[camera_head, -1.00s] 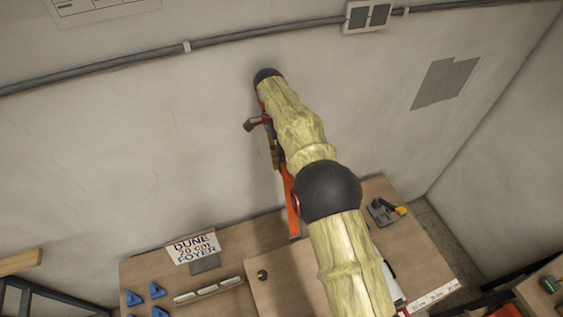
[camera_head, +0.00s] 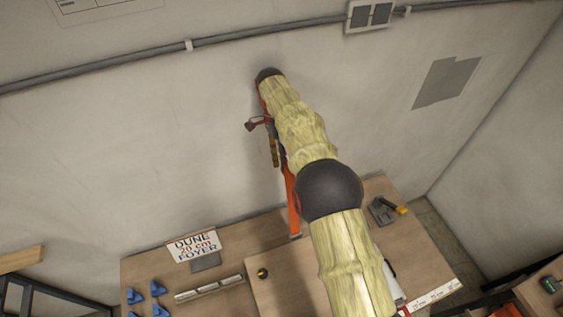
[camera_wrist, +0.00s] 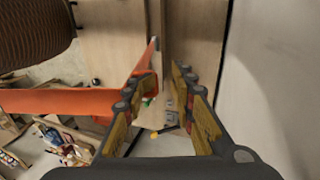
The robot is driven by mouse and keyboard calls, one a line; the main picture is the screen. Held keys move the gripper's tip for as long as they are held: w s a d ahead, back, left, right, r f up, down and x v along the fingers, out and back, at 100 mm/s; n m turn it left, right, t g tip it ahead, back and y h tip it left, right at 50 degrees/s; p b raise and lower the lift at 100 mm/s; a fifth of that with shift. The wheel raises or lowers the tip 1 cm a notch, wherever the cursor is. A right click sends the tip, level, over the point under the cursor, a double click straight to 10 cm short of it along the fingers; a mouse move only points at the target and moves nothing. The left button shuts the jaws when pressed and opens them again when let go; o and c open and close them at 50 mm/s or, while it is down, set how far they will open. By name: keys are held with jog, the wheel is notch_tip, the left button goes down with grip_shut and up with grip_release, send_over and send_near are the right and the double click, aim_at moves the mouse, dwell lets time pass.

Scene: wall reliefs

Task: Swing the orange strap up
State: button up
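The orange strap (camera_head: 293,208) shows in the head view as a narrow upright strip beside my arm, above the table's back edge. My arm hides its upper part. In the wrist view a broad orange band (camera_wrist: 60,101) runs from the left edge to my left finger, and a thinner orange piece (camera_wrist: 146,58) rises above that finger. My gripper (camera_wrist: 163,82) has its two yellow-brown fingers apart, with a gap between them. The strap is at the left finger; I cannot tell whether it touches. In the head view one finger of my gripper (camera_head: 274,158) points down near the wall.
A wooden table (camera_head: 235,270) stands below, with a sign (camera_head: 194,245), several blue pieces (camera_head: 135,296) and a grey tool (camera_head: 382,211). The wall (camera_head: 130,150) is bare to the left of my arm. A grey panel (camera_head: 446,82) is at the right.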

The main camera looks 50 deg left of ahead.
jog(key=x, duration=0.3)
notch_tip(320, 180, up, 13)
jog(key=shift+w+a, duration=0.2)
jog(key=shift+a, duration=0.25)
jog(key=shift+f, duration=0.1)
jog(key=shift+f, duration=0.1)
